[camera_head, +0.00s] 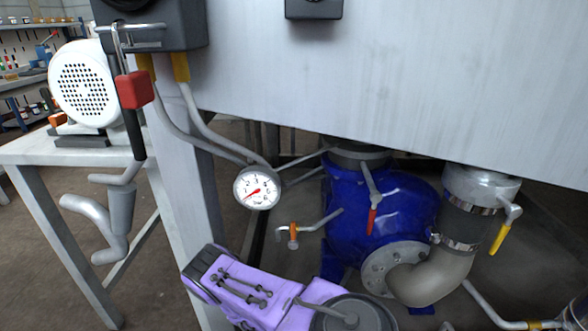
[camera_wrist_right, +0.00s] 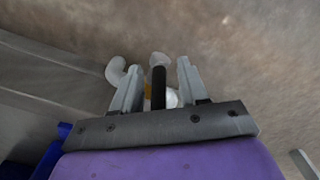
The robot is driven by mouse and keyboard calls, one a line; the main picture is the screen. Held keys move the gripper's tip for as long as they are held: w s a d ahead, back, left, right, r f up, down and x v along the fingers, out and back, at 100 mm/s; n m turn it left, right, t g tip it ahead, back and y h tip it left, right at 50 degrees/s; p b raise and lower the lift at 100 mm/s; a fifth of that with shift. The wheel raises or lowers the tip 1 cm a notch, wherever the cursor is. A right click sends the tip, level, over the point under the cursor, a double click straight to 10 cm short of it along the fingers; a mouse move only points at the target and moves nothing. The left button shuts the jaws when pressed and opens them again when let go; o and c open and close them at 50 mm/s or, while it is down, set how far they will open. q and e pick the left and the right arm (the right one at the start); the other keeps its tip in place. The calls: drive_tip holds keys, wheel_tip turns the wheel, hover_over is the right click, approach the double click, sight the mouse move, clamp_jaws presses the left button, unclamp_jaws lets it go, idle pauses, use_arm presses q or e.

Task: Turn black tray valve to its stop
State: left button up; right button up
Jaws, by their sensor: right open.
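In the right wrist view my right gripper (camera_wrist_right: 158,64) is open, its two grey fingers pointing up the picture. A straight black handle (camera_wrist_right: 158,88) shows between the fingers, with a gap on each side. A small orange piece and a pale round part lie behind it, partly hidden. I take this handle for the black valve handle. My right gripper's fingers do not show in the head view; a purple link of my own arm fills the bottom middle there. My left gripper is not in view.
The head view shows a blue pump housing (camera_head: 385,215), a red-handled valve (camera_head: 372,221), a yellow-handled valve (camera_head: 499,239), an orange-handled valve (camera_head: 293,240) and a pressure gauge (camera_head: 257,189). A large grey panel (camera_head: 400,90) overhangs them. A white motor (camera_head: 85,82) stands left. A pale bent pipe (camera_wrist_right: 118,70) lies near my fingers.

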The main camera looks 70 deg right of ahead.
wheel_tip(320, 180, up, 10)
drive_tip(key=p, duration=0.4)
drive_tip(key=shift+w+r, duration=0.1)
drive_tip(key=shift+r, duration=0.05)
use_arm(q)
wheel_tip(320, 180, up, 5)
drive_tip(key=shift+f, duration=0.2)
